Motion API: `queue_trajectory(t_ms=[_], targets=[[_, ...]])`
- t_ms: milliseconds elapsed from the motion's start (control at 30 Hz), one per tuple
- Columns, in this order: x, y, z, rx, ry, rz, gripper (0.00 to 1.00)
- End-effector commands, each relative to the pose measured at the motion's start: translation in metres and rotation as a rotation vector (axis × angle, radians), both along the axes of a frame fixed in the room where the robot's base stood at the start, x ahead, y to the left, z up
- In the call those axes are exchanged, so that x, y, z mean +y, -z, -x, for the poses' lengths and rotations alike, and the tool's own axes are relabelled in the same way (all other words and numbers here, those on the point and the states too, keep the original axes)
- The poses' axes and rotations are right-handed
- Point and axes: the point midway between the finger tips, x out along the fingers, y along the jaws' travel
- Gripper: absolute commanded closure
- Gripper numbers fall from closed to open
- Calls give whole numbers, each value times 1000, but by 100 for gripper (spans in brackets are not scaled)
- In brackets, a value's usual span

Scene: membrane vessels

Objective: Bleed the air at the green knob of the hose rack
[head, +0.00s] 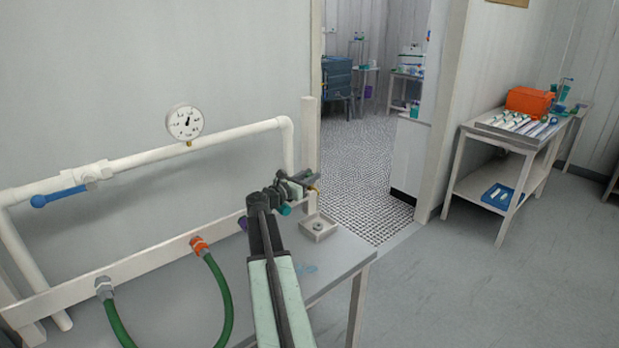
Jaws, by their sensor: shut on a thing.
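The hose rack is a white pipe frame with a white rail (140,262) at the left. At the rail's right end, the green knob (285,210) shows as a small teal patch, mostly hidden by my gripper. My gripper (291,190) is shut on the green knob, though the jaws and arm cover the contact itself. A small brass-coloured part (315,188) shows just right of the jaws. A round pressure gauge (185,123) stands on the upper pipe.
Green hoses (218,290) hang from the rail. A blue lever (58,196) sits on the upper pipe. A small square tray (319,228) with a round part inside lies on the grey bench (345,255), near light-blue marks. A side table (500,138) stands right; the floor between is clear.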

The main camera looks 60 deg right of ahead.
Motion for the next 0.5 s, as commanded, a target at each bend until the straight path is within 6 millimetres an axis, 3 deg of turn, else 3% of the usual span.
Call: queue_trajectory(t_ms=[133, 167, 233, 500], targets=[[-1, -1, -3, 4, -8, 4, 100], [-1, -1, -3, 4, -9, 4, 68], [-1, -1, -3, 3, -7, 3, 51], [-1, -1, -1, 1, -3, 2, 51]])
